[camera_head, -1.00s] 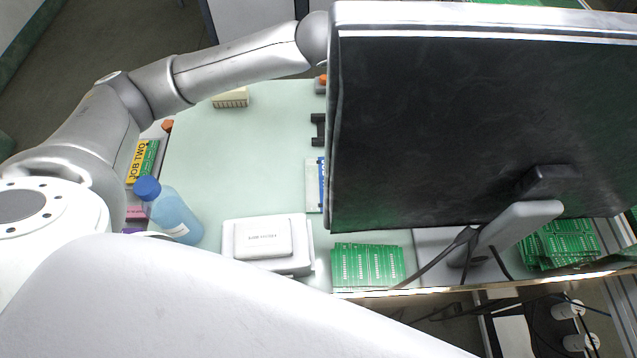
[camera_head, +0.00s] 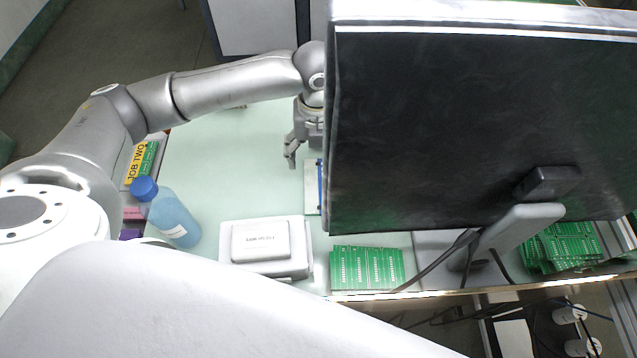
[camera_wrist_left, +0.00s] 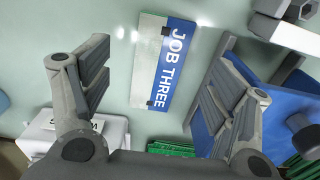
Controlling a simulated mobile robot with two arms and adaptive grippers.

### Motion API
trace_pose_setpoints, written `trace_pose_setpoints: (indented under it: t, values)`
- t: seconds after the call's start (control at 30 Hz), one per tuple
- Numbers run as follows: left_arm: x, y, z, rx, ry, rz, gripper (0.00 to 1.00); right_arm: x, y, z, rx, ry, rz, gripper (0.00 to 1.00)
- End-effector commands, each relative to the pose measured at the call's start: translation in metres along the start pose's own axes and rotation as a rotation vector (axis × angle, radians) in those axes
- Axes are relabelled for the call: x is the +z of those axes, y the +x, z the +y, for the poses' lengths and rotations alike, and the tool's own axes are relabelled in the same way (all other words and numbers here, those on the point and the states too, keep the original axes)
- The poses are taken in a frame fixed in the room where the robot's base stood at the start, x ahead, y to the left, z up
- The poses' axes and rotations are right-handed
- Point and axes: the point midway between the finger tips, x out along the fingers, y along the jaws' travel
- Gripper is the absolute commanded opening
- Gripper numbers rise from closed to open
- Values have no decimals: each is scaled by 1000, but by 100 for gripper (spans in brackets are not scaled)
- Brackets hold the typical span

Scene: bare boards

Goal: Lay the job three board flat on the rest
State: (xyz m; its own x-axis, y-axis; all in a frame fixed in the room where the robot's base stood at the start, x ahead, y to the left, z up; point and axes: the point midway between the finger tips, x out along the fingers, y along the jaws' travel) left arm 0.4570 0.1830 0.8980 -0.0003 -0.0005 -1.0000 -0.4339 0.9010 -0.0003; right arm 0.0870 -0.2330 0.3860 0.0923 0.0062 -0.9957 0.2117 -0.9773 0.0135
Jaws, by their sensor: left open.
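A flat plate, half white and half blue, lettered JOB THREE (camera_wrist_left: 168,62), lies on the pale green bench top in the left wrist view, with small dark pieces at its edge. In the head view its left part (camera_head: 311,188) shows; the monitor hides the remainder. My left gripper (camera_head: 291,156) is open and empty, just above and left of the plate in the head view. In the left wrist view its two fingers (camera_wrist_left: 165,85) stand apart on either side of the plate. I cannot clearly identify the rest. My right gripper is not in view.
A large black monitor (camera_head: 470,130) blocks the right side. A blue-capped bottle (camera_head: 172,215), a white box (camera_head: 262,245), green circuit boards (camera_head: 367,268) and a yellow JOB TWO label (camera_head: 137,163) surround the clear bench top (camera_head: 220,160). A blue panel (camera_wrist_left: 205,135) stands beside the right finger.

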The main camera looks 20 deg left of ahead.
Motion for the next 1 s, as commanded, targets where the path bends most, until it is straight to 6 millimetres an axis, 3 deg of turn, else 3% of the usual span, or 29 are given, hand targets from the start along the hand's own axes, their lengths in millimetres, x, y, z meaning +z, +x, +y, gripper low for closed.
trace_pose_setpoints:
  t: [0.33,1.0]
  values:
    - [-1,46,-1,2,0,1,80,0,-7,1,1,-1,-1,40]
    - [-1,51,-2,0,0,0,80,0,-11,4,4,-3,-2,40]
